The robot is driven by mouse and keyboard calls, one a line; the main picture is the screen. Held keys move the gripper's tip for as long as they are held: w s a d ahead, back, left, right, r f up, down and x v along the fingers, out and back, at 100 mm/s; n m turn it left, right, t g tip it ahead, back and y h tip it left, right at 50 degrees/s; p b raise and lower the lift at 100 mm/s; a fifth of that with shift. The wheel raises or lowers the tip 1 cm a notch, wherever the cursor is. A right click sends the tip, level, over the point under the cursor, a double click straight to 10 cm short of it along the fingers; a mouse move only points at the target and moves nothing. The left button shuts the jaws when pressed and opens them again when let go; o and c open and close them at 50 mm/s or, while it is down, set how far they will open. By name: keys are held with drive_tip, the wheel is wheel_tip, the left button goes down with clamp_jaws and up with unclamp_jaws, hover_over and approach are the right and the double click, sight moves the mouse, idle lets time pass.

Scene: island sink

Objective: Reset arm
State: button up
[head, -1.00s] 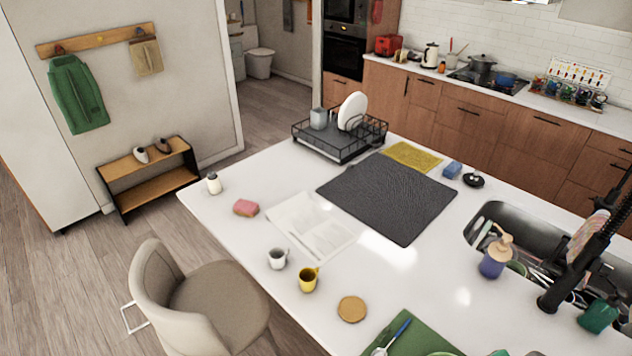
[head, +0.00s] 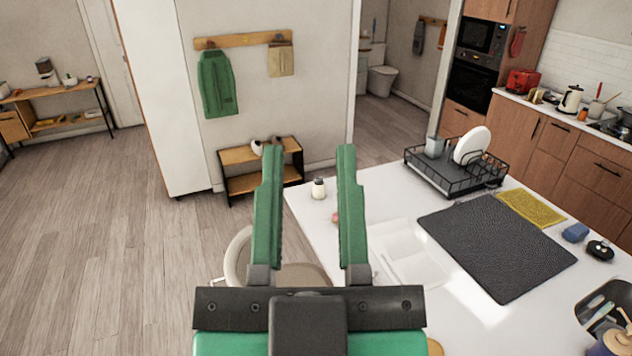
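My gripper (head: 308,152) is in the lower middle of the head view, with two green fingers standing upright and wide apart. It is open, and nothing is between the fingers. It appears in front of the left end of the white island counter (head: 462,322) and hides part of it. The stool (head: 238,262) behind it is mostly covered.
The counter holds a dish rack (head: 440,178) with a white plate (head: 472,145), a dark mat (head: 498,248), a yellow cloth (head: 531,208), a blue sponge (head: 575,232) and a white shaker (head: 318,188). Wooden floor (head: 100,230) is clear at left.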

wheel_tip(320, 180, up, 7)
drive_tip(key=p, duration=0.7)
